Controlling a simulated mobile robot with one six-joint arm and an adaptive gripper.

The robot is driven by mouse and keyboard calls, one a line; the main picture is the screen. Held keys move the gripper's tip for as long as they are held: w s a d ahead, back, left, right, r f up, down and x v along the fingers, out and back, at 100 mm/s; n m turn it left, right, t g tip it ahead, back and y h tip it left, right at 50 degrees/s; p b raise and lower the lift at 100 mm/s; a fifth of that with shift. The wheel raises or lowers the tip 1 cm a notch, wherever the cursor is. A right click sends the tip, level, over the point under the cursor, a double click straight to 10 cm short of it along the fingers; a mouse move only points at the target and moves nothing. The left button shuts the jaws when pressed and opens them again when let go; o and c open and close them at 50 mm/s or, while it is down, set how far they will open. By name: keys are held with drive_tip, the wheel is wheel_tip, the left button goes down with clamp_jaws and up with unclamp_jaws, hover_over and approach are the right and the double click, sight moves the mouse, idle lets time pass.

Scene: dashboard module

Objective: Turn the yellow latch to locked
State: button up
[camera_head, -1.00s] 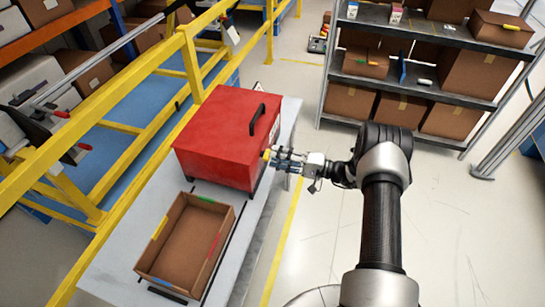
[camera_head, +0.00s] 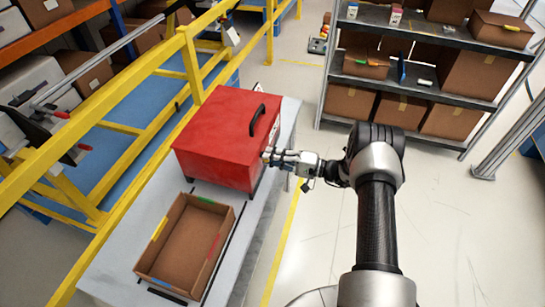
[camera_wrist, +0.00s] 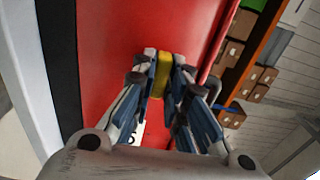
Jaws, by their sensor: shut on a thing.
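The yellow latch (camera_wrist: 162,75) is on the face of the red box (camera_wrist: 120,40) in the wrist view. My gripper (camera_wrist: 163,72) has its two fingers closed on the latch, one on each side. In the head view my gripper (camera_head: 272,155) is at the right face of the red box (camera_head: 225,140), near its front corner, and hides the latch. The latch looks roughly in line with my fingers' gap; I cannot tell whether it stands at locked.
The red box has a black handle (camera_head: 257,119) on its lid. It stands on a grey table (camera_head: 108,262) beside an open cardboard tray (camera_head: 180,275). A yellow rail (camera_head: 125,70) runs along the left. A shelf with boxes (camera_head: 425,85) stands at the back right. The floor by the table is clear.

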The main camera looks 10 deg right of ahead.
drive_tip(key=shift+m, duration=0.3)
clamp_jaws()
drive_tip(key=m+b, duration=0.5)
drive_tip(key=m, duration=1.2)
drive_tip(key=shift+m, duration=0.3)
idle(0.3)
drive_tip(key=o, duration=0.8)
unclamp_jaws()
drive_tip(key=shift+d, duration=0.1)
drive_tip(key=v, duration=1.1)
drive_tip(key=shift+s+d, duration=0.25)
drive_tip(key=shift+d, duration=0.1)
